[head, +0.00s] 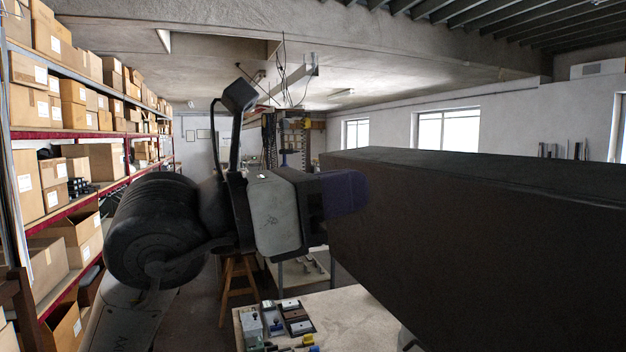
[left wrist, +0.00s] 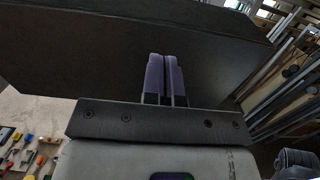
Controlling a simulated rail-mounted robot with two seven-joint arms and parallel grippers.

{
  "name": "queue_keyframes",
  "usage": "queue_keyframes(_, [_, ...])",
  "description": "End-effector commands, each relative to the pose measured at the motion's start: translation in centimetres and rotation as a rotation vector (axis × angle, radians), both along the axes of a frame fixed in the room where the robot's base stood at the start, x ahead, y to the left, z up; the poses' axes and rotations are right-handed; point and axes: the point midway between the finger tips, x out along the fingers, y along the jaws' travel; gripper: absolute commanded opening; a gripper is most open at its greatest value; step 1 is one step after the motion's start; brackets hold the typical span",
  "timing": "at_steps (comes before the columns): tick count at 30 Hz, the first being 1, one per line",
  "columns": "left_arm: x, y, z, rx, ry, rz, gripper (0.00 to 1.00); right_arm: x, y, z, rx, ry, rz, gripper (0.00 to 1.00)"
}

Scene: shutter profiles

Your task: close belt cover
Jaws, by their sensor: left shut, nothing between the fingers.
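A large dark box-shaped body (head: 480,225), which seems to be the belt cover, fills the right side of the head view. It also spans the upper part of the left wrist view (left wrist: 80,50). I cannot tell from these frames how far it is open. My left gripper (head: 345,192) is shut and empty, its purple fingers at the left end of the dark body. In the left wrist view the two fingers (left wrist: 166,80) lie side by side against its dark face; I cannot tell if they touch it. My right gripper is not in view.
A pale worktop (head: 350,322) below holds small tools and a parts tray (head: 285,318). A wooden stool (head: 238,285) stands behind my left arm. Shelves with cardboard boxes (head: 85,110) line the left wall. Long metal profiles (left wrist: 285,95) lie at the right of the left wrist view.

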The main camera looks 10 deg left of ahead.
Motion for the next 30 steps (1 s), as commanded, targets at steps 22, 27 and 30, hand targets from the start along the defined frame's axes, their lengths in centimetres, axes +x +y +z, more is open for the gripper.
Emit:
queue_keyframes(22, [4.2,-6.8,1.0,-0.001,0.0,-0.001,0.0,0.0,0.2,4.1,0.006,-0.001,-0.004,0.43])
queue_keyframes(27, [4.2,-6.8,0.9,-0.001,0.0,-0.001,0.0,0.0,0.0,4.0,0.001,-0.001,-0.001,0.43])
queue_keyframes(30, [4.2,-6.8,0.9,-0.001,0.0,-0.001,0.0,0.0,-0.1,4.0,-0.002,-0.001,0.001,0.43])
